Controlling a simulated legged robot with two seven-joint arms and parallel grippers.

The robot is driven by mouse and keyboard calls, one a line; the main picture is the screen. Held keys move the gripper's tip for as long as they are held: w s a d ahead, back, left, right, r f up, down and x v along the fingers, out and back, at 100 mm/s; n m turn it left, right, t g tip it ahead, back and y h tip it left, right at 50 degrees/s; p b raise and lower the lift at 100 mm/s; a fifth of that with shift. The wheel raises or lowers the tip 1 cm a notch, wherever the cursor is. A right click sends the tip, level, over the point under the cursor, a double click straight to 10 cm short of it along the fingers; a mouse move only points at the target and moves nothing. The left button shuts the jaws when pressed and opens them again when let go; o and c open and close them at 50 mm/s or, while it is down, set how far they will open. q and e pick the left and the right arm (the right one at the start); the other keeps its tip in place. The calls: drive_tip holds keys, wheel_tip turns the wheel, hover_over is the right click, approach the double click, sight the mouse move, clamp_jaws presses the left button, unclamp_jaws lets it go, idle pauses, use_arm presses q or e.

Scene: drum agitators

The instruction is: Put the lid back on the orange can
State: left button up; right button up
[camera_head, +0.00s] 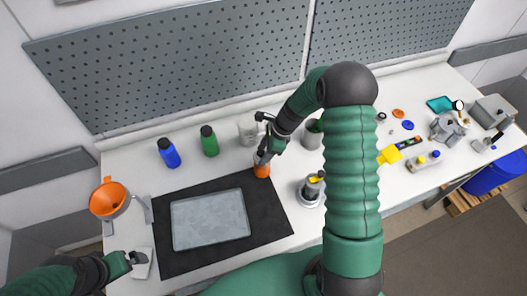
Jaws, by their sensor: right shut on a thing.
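The orange can (262,171) stands upright at the back right corner of the black mat. My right gripper (262,157) is right at its top, pointing down, and is shut on what looks like the dark lid. The fingers hide the can's top, so I cannot tell whether the lid is seated. My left gripper (138,257) is at the lower left, apart from the can; I cannot make out its jaws.
A grey tray (210,247) lies on the black mat (272,229). A blue can (169,154) and a green can (209,142) stand behind it. An orange funnel (109,198) is at the left. A metal pot (311,190) stands right of the mat. Small parts clutter the right side.

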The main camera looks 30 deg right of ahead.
drive_tip(key=shift+d+f, duration=0.1)
drive_tip(key=shift+d, duration=0.25)
idle(0.5)
drive_tip(key=o, duration=1.4)
drive_tip(key=shift+o, duration=0.4)
drive_tip(key=o, duration=0.4)
wheel_tip(320, 180, up, 7)
drive_tip(key=p, duration=0.6)
drive_tip(key=shift+p, duration=0.3)
